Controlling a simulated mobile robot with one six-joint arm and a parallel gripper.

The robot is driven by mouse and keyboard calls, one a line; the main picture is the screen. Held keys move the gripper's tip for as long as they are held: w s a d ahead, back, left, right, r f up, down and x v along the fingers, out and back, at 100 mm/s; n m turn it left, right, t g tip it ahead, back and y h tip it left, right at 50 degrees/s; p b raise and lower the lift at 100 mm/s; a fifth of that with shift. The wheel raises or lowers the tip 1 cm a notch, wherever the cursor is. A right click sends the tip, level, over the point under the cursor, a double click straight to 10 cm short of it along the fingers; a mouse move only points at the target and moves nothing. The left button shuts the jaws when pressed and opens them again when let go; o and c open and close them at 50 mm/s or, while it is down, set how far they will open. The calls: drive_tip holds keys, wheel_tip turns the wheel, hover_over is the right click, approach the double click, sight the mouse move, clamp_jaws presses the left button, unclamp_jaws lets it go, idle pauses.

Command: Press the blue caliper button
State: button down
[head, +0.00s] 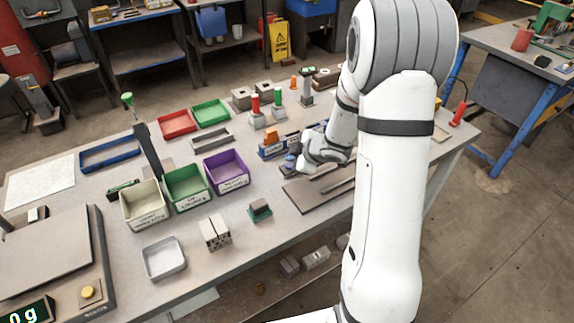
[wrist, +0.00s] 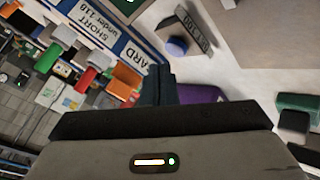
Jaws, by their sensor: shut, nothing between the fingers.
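The blue button (wrist: 177,47) is a round cap beside a small dark sign (wrist: 193,30) on the pale table top in the wrist view. The sign's lettering is hard to read. In the head view, the blue button (head: 290,159) shows as a small blue spot just left of my gripper (head: 298,167). In the wrist view, my gripper (wrist: 158,72) has its dark fingers together and empty. Their tips appear just below and left of the button, apart from it in the picture. I cannot tell the height gap.
A blue and white lettered board (wrist: 105,30) lies left of the fingers. A purple bin (head: 226,170), a green bin (head: 187,186) and a beige bin (head: 145,206) stand left of my gripper. A dark flat plate (head: 318,192) lies in front of it.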

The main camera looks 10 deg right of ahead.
drive_tip(key=shift+r+p, duration=2.35)
drive_tip(key=shift+r, duration=0.15)
drive_tip(key=shift+f, duration=0.1)
